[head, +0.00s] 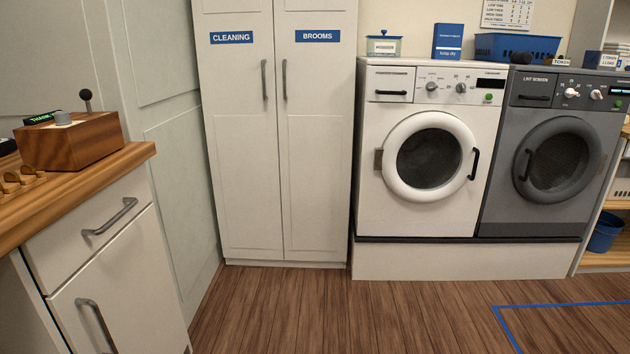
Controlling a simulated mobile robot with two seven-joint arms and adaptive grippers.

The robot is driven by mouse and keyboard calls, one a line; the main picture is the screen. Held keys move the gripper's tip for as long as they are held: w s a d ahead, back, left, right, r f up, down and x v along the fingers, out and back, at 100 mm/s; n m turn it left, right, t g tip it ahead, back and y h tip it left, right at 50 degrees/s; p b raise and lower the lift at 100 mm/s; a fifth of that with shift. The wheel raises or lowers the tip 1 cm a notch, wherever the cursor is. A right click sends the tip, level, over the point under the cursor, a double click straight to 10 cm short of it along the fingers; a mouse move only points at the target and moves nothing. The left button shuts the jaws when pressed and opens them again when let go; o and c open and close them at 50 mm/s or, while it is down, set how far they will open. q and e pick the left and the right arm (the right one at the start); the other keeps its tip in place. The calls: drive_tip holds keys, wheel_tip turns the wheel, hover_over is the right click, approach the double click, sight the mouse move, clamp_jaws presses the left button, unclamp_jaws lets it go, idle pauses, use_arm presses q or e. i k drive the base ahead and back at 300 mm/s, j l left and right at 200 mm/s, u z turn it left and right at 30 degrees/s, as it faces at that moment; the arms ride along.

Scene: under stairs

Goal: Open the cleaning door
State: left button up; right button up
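A tall white cupboard stands against the back wall with two doors side by side. The left one, the cleaning door (240,150), carries a blue label reading CLEANING (231,37). Its grey vertical handle (264,80) is near its right edge. The brooms door (315,150) on the right carries a blue BROOMS label (318,36) and a matching handle (285,80) near its left edge. Both doors look shut, with a thin seam between them. Neither of my grippers shows in the head view.
A wooden-topped counter (110,165) with a drawer and door juts in at the left. A white washer (428,200) and a grey machine (545,205) stand right of the cupboard on a white plinth. Wooden floor (330,315) before the cupboard is clear.

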sight(234, 41)
drive_tip(key=i+u, duration=0.2)
drive_tip(key=i, duration=0.3)
drive_tip(key=i+l+u, duration=0.25)
drive_tip(key=i, duration=0.25)
drive_tip(key=i+l+u, duration=0.2)
drive_tip(key=i, duration=0.3)
